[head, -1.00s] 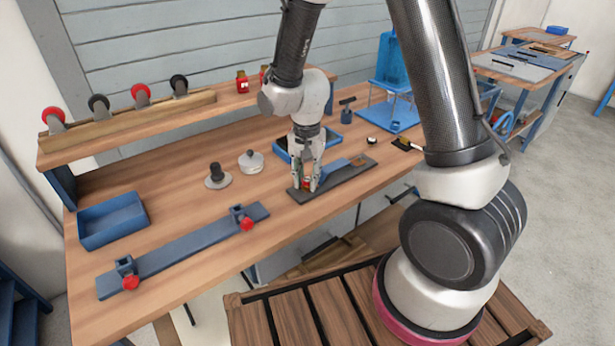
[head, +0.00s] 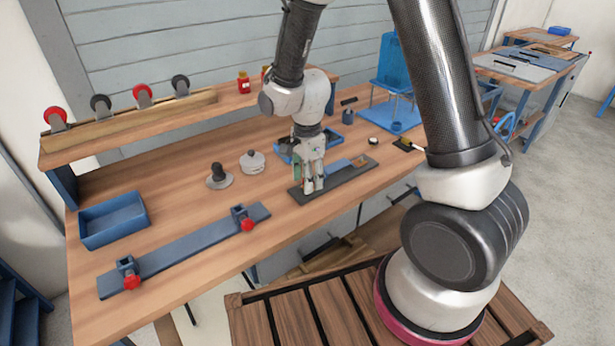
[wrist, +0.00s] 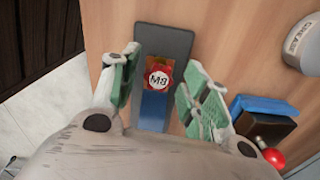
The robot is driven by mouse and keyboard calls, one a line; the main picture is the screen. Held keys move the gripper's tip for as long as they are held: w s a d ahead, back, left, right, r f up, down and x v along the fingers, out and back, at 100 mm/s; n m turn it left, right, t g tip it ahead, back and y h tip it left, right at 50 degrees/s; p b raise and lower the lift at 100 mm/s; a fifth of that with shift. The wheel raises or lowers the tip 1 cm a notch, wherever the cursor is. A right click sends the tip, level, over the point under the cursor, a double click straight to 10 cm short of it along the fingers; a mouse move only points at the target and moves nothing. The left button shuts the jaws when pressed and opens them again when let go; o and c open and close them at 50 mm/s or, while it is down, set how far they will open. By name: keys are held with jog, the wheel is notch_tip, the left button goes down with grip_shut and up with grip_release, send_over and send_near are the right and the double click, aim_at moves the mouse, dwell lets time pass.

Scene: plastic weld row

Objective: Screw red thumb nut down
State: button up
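The red thumb nut (wrist: 158,80), marked M8, sits on a brown-orange piece on the dark base plate (wrist: 165,42). A blue strip (wrist: 153,112) lies along the same plate. My gripper (wrist: 160,72) is over the plate, its green-padded fingers apart on either side of the nut. Gaps show between pads and nut, so it looks open and not touching. In the head view my gripper (head: 314,188) points down at the left part of the dark plate (head: 352,176), and its fingers hide the nut.
A grey-white tin (wrist: 303,48) and a blue block (wrist: 262,104) near a red knob (wrist: 273,157) lie right of the gripper in the wrist view. A blue bar (head: 185,250) with red-knobbed clamps and a blue tray (head: 113,220) are at left on the wooden bench (head: 200,300).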

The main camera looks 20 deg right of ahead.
jog(key=n, duration=0.6)
jog(key=shift+d+n, duration=0.1)
jog(key=shift+n, duration=0.3)
jog(key=n, duration=0.5)
jog(key=shift+s, duration=0.1)
jog(key=n, duration=0.5)
jog(key=shift+d+n, duration=0.1)
jog(key=shift+n, duration=0.2)
jog(key=n, duration=0.5)
jog(key=shift+d, duration=0.1)
jog(key=shift+c, duration=0.5)
